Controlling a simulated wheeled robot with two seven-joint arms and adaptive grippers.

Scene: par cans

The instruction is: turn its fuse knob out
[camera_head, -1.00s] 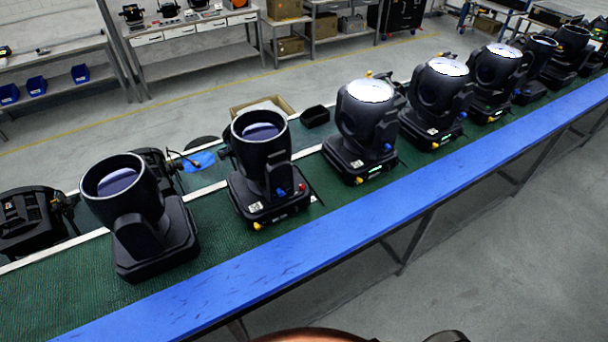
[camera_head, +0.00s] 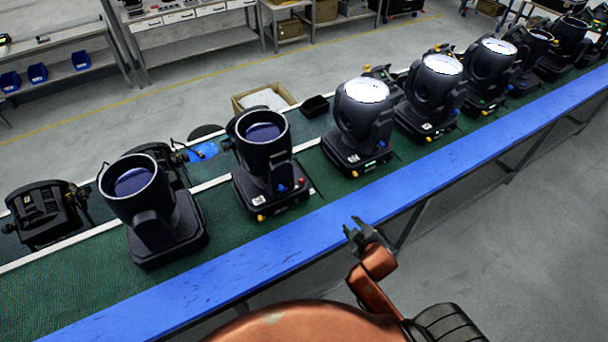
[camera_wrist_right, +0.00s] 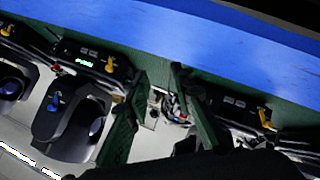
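The unlit par can (camera_head: 263,150) stands on the green conveyor, second from the front left of the row. I cannot tell by label which one is the fuse knob. My right gripper (camera_head: 358,230) is open and empty above the blue rail, to the lower right of this can and apart from it. In the right wrist view its fingers (camera_wrist_right: 158,112) stand apart, with a small red part (camera_wrist_right: 183,118) visible between them. My left gripper is not in view.
A lit can (camera_head: 362,130) stands to the right, and an unlit can (camera_head: 150,205) to the left. The blue rail (camera_head: 250,265) runs along the conveyor's front edge. A cardboard box (camera_head: 263,98) and a black bin (camera_head: 315,106) lie behind. Grey floor is free in front.

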